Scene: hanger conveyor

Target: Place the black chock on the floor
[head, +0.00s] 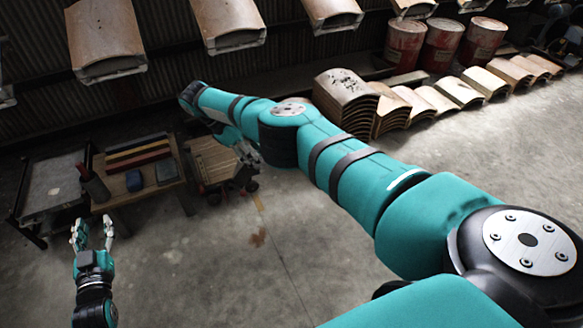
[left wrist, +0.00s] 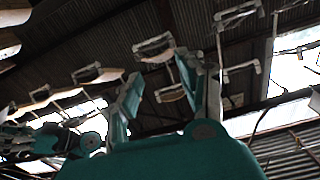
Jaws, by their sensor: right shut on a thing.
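My right gripper (head: 246,153) is beside a low wheeled cart, at the end of the teal arm that crosses the head view. It is shut on a small dark thing that looks like the black chock (head: 243,176); its outline blends with the cart's dark wheel and frame. I cannot tell whether the thing touches the cart or floor. My left gripper (head: 93,231) is open and empty at the lower left, over bare floor. Its spread fingers also show in the left wrist view (left wrist: 165,88), pointing up towards the roof.
The wheeled cart (head: 208,160) stands beside a workbench (head: 113,190) with coloured bars and small blocks. A dark metal table (head: 50,185) is at the left. Curved panels (head: 345,90) and red drums (head: 405,42) line the back. Panels hang overhead. The middle concrete floor (head: 255,265) is clear.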

